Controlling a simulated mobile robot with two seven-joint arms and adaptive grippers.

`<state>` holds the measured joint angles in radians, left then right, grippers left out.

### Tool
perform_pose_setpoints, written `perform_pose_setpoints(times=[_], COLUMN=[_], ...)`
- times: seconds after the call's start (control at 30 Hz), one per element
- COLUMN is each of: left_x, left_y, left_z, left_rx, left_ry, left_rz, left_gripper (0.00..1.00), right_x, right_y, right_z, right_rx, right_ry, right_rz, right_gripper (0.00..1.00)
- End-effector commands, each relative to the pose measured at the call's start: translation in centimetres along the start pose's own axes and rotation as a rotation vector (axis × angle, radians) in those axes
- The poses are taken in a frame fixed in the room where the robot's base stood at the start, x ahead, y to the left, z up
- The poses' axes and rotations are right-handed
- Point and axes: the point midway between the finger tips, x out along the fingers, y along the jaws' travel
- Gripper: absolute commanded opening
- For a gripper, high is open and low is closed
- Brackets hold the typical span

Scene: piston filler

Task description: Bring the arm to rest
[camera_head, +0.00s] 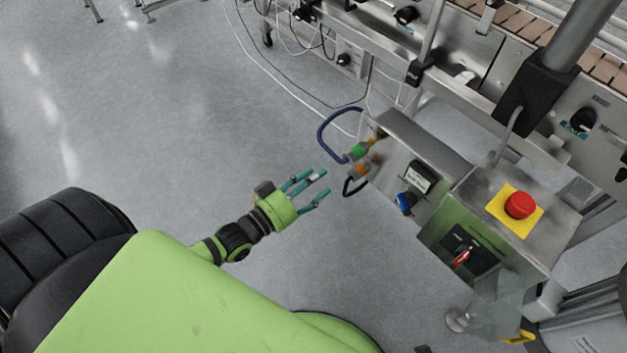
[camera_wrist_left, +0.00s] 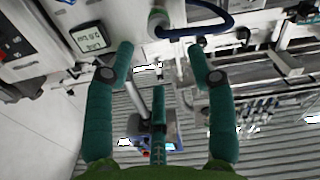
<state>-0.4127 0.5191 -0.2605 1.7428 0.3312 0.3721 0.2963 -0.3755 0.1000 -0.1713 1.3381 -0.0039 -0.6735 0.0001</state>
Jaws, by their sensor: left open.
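My left gripper (camera_head: 313,187) is in the middle of the head view, at the end of my green and black arm. Its teal fingers are spread and point toward the machine at the right. They hold nothing. In the left wrist view the open fingers of my left gripper (camera_wrist_left: 160,75) frame the view, with no object between them. My right gripper is not in view.
The machine has hose fittings (camera_head: 358,160) close beyond the fingertips, with a blue hose (camera_head: 327,128). A control box with a red emergency button (camera_head: 519,205) stands at the right. A small display (camera_wrist_left: 88,38) shows in the wrist view. Grey floor (camera_head: 180,130) is clear at left.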

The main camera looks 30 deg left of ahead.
Motion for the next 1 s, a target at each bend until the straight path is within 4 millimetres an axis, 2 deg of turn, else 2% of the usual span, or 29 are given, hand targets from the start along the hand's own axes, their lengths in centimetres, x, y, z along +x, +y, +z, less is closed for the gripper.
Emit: perform_pose_setpoints(times=[0.53,0.63,0.67,0.73,0.83,0.9,1.0], left_x=[-0.1,-0.1,-0.2,-0.5,-2.0,-3.8,-6.8], left_y=[0.0,-0.4,-0.7,-1.5,-2.8,-3.4,-3.4], left_z=[0.1,1.4,2.3,5.3,11.6,16.1,21.3], left_rx=[0.001,0.012,0.020,0.042,0.084,0.110,0.134], left_ry=[-0.002,-0.043,-0.069,-0.167,-0.376,-0.541,-0.752], left_rz=[-0.001,-0.023,-0.038,-0.086,-0.173,-0.227,-0.276], left_gripper=[0.56,0.56,0.56,0.56,0.56,0.56,0.56], right_x=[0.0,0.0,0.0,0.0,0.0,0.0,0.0], right_y=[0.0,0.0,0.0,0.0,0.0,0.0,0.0], right_z=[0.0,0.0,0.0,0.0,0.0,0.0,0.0], right_rx=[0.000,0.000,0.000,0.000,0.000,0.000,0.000], right_ry=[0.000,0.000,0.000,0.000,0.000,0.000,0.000], right_rz=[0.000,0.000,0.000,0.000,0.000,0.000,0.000], right_gripper=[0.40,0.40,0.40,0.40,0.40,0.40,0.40])
